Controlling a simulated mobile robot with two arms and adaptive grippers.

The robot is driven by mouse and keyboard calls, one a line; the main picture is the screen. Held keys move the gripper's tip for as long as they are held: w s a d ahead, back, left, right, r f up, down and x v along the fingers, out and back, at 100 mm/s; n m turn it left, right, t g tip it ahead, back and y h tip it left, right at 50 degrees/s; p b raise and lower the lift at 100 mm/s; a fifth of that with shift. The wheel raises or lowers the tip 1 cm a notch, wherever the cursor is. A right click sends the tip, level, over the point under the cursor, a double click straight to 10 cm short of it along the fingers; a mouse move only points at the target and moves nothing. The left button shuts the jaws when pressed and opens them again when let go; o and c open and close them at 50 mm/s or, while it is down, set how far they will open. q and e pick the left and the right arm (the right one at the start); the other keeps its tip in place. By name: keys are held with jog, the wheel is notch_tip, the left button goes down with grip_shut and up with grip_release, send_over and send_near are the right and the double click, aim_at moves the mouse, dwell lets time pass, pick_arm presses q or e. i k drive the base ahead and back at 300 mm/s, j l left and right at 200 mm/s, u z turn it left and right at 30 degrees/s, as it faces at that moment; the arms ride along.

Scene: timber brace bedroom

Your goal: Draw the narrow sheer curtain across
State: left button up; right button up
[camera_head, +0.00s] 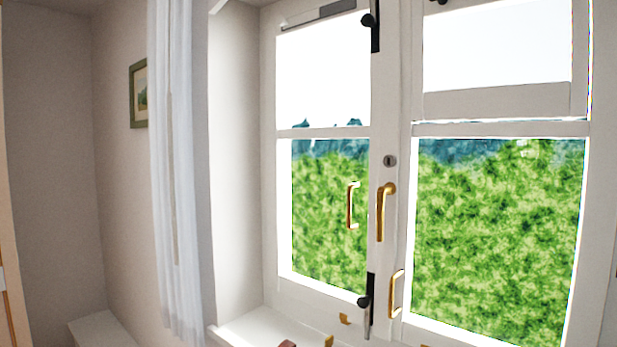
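A narrow white sheer curtain (180,170) hangs in loose vertical folds at the left side of the window recess in the head view. It is gathered in a slim bunch, and its top end is out of the picture. The white-framed window (390,110) to its right is uncovered, with green foliage and pale sky behind the panes. Neither of my grippers shows in this view.
Brass handles (385,212) and black bolts (370,300) stick out from the window frame. The sill (265,327) has small brown and yellowish pieces near it. A framed picture (139,94) hangs on the wall left of the curtain. A pale ledge (100,328) is at lower left.

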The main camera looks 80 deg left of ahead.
aim_at(185, 325)
jog(key=u, duration=2.05)
